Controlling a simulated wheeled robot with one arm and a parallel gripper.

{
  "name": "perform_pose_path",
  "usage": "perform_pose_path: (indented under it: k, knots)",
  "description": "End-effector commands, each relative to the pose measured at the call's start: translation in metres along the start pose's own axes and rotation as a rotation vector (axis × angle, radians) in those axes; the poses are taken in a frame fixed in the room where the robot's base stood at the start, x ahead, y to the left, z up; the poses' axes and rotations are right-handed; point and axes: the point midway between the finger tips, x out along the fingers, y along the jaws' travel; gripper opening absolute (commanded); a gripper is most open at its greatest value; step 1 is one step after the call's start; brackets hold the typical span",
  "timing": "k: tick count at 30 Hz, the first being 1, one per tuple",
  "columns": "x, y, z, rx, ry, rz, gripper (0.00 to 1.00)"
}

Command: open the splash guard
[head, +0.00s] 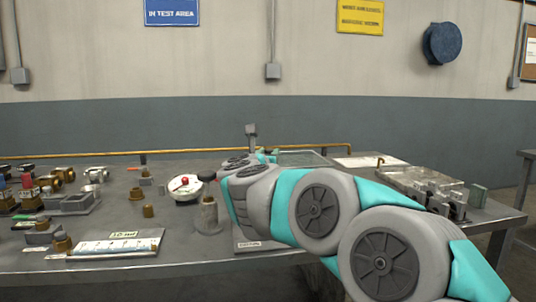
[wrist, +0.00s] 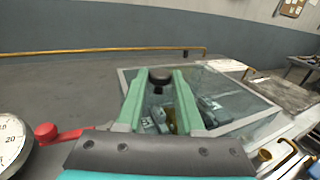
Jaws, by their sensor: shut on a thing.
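The splash guard (wrist: 255,95) is a clear box-like cover with a pale frame. In the wrist view it sits ahead and to the right, with green-grey fittings showing through its panes. In the head view a pale glassy panel of it (head: 303,158) shows low and flat behind my arm. My gripper (wrist: 160,84) has its two green fingers shut on a dark round knob (wrist: 160,74) at the guard's left part. How the knob joins the guard is hidden by the fingers. In the head view my arm hides most of the gripper and the guard's near side.
A brass rail (head: 120,154) runs along the bench's back edge. Several fittings and a document (head: 117,243) lie left; a metal fixture (head: 425,187) stands right.

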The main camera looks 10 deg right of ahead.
Motion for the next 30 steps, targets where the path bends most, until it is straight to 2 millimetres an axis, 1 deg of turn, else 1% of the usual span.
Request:
perform_pose_path:
  k: [4,8,14,24,27,30]
  knots:
    - [0.002,-0.006,-0.002,0.003,-0.001,0.0,0.0]
    - [0.008,-0.02,-0.004,0.007,-0.002,0.0,0.0]
    - [0.023,-0.057,-0.005,0.009,-0.001,0.0,0.0]
    - [0.054,-0.133,-0.001,0.005,0.0,-0.002,0.0]
    - [0.062,-0.152,0.001,0.004,0.0,-0.005,0.0]
    - [0.068,-0.166,0.001,0.004,0.001,-0.005,0.0]
